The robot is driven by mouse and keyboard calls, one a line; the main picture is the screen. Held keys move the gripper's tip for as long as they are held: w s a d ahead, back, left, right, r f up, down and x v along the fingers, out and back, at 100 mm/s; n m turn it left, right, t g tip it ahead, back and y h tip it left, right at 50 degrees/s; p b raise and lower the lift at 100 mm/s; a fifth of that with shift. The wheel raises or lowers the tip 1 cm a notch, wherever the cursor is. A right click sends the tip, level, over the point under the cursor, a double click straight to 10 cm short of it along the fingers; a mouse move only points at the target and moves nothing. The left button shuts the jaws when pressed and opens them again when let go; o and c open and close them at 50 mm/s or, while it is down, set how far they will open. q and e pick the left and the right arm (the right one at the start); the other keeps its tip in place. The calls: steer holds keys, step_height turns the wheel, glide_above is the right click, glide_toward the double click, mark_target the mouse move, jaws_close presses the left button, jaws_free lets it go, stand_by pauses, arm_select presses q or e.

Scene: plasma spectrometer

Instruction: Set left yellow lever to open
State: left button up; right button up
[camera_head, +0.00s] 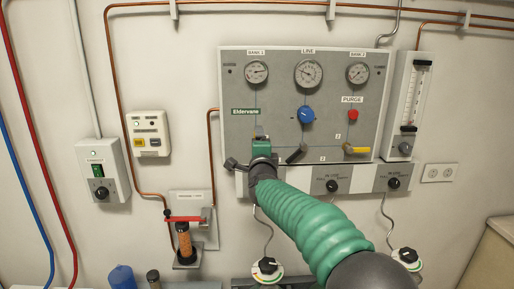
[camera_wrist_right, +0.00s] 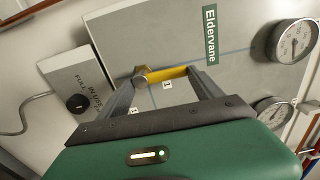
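The left yellow lever (camera_wrist_right: 168,76) is in the right wrist view, with its pivot at the picture's left and its handle pointing right toward the gauge side. My right gripper (camera_wrist_right: 166,82) has its two fingers spread, with the lever lying across the space between the fingertips. Whether a finger touches it I cannot tell. In the head view my right gripper (camera_head: 258,150) is at the panel's lower left and hides most of this lever. A second yellow lever (camera_head: 356,150) lies sideways at the panel's lower right. My left gripper is not in view.
The grey panel (camera_head: 231,100) carries gauges, a blue knob (camera_head: 306,115), a red purge knob (camera_head: 353,115) and a black lever (camera_head: 296,154) right of my gripper. Regulator boxes (camera_head: 333,181) sit below. A copper pipe (camera_head: 210,140) runs close to the left.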

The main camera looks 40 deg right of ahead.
steer(key=o, duration=0.4)
steer(key=shift+s+d, duration=0.2)
steer(key=shift+c, duration=0.2)
steer(key=b+v, duration=0.2)
steer(key=v, duration=1.4)
steer(key=shift+s, duration=0.35)
steer(key=shift+a+f, duration=0.1)
steer(key=shift+f, duration=0.05)
